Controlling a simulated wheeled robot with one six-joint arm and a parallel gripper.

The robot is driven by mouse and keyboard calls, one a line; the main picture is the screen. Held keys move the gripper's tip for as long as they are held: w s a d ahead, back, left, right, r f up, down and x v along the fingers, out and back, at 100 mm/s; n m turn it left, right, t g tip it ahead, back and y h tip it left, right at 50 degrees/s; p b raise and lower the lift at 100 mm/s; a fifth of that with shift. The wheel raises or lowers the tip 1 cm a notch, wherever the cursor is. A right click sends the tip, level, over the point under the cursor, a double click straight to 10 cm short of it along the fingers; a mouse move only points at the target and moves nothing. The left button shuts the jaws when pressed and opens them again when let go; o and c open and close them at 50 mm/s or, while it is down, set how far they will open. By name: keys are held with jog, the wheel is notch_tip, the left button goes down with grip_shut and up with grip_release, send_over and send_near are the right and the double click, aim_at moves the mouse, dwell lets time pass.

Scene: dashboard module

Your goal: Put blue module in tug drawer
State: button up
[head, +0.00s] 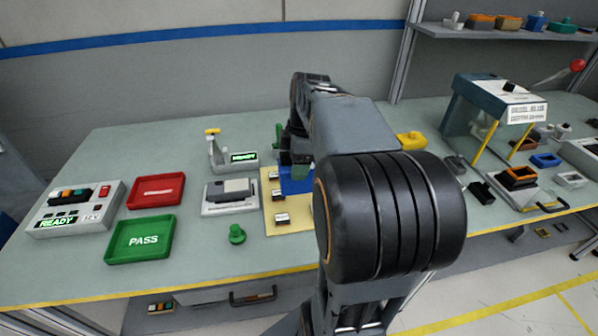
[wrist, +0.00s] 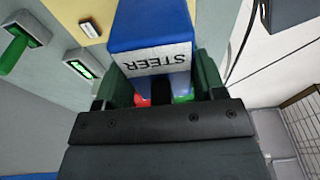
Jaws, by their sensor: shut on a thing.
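A blue module (wrist: 152,28) with a white label reading "STEER" fills the upper middle of the wrist view. My gripper (wrist: 163,82) is shut on it, with a green finger on each side. Small red and green parts show at the module's near end. In the head view the blue module (head: 296,181) is partly hidden by my arm, at the yellow mat (head: 283,228). I cannot tell whether it touches the mat. A handle (head: 253,296) shows on a drawer front below the bench edge. No drawer label reading "tug" can be made out.
A red tray (head: 156,190), a green PASS tray (head: 140,240), a READY control box (head: 75,208) and a grey fixture (head: 230,196) stand left on the bench. A green knob (head: 236,234) is near the front. A glass-sided booth (head: 493,110) stands at right.

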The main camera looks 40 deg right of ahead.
jog(key=shift+w+d+f+p, duration=0.15)
jog(key=shift+w+d+f, duration=0.8)
jog(key=shift+f, duration=0.75)
jog(key=shift+w+d+f+p, duration=0.1)
jog(key=shift+w+d+f, duration=0.9)
jog(key=shift+f, duration=0.75)
jog(key=shift+w+d+f+p, duration=0.15)
jog(key=shift+w+d+f, duration=0.8)
jog(key=shift+f, duration=0.75)
jog(key=shift+s+d+f, duration=0.1)
jog(key=shift+s+f, duration=0.05)
jog(key=o, duration=1.2)
